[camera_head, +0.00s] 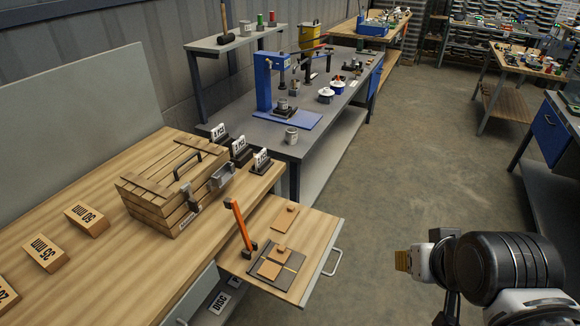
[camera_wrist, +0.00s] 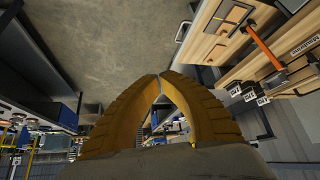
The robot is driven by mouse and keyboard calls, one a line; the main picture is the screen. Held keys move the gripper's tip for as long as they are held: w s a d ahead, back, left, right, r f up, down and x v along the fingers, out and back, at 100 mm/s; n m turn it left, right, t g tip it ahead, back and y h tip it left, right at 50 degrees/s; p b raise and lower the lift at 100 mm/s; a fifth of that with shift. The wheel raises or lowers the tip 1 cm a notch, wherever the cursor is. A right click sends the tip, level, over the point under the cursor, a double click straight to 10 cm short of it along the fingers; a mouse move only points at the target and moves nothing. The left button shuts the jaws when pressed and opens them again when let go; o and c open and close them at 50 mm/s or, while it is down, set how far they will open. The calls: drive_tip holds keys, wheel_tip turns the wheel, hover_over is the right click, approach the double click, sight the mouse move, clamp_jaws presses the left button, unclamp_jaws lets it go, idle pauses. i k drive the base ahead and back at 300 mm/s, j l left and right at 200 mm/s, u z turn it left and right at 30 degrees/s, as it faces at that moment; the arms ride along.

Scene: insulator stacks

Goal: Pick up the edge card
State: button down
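Three small white cards stand in black holders at the back right edge of the wooden bench in the head view: a left card (camera_head: 218,132), a middle card (camera_head: 239,147) and a right card (camera_head: 262,157). Their lettering is too small to read surely, so I cannot tell which is the edge card. The cards also show at the right of the wrist view, the middle one here (camera_wrist: 249,96). My gripper (camera_head: 402,260) is over the floor at the lower right, well away from the cards. Its yellow fingers (camera_wrist: 158,76) meet at the tips, with nothing between them.
A wooden chest (camera_head: 165,195) with metal latches stands left of the cards. A grey bench (camera_head: 320,120) with a blue press (camera_head: 264,82) is behind. The aisle floor (camera_head: 430,150) is clear.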

sight(273, 266)
drive_tip(key=k+j, duration=0.1)
drive_tip(key=k, duration=0.35)
drive_tip(key=k+j+z, duration=0.1)
drive_tip(key=k, duration=0.4)
